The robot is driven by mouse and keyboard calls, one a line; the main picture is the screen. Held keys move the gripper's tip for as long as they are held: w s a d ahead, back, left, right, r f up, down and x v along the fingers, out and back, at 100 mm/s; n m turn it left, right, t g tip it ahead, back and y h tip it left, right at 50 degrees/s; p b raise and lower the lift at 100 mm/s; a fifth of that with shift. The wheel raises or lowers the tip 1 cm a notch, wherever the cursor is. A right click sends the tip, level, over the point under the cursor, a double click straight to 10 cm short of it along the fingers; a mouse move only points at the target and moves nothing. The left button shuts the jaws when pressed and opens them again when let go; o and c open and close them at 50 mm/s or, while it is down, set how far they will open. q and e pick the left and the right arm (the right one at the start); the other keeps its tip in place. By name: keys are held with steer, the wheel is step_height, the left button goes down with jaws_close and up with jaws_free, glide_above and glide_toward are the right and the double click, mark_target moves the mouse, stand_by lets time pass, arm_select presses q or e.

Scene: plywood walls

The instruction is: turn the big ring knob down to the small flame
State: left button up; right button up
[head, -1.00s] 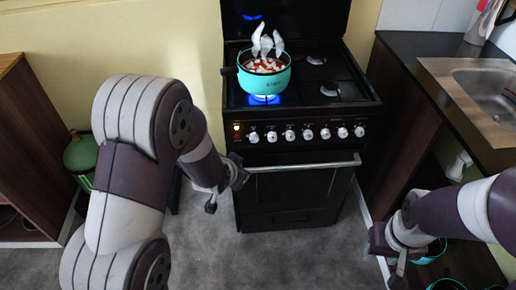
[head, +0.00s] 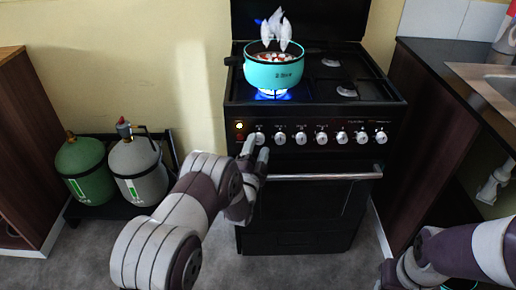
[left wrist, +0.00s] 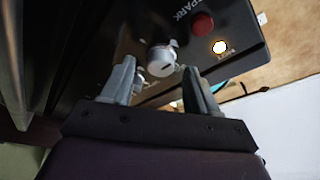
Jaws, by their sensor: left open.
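The black stove (head: 300,190) has a front row of several silver knobs. Their labels are too small to read, so I cannot tell which is the big ring knob. My left gripper (head: 252,152) is open at the leftmost knob (head: 260,138). In the left wrist view a silver knob (left wrist: 162,60) shows just beyond and between the two fingertips (left wrist: 160,75); contact is not clear. A blue flame (head: 272,94) burns under the turquoise pot (head: 274,74). My right gripper (head: 388,276) is at the bottom edge, mostly cut off.
A red button (left wrist: 203,23) and a lit lamp (left wrist: 219,47) are beside the knob. The oven handle (head: 325,174) runs below the knobs. Green (head: 82,168) and grey (head: 138,170) gas bottles stand at left. A counter with a sink (head: 492,85) is at right.

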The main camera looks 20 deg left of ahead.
arm_select(q)
steer(key=shift+w+r, duration=0.15)
steer(key=shift+w, duration=0.45)
steer(key=c, duration=1)
steer(key=shift+c, duration=0.2)
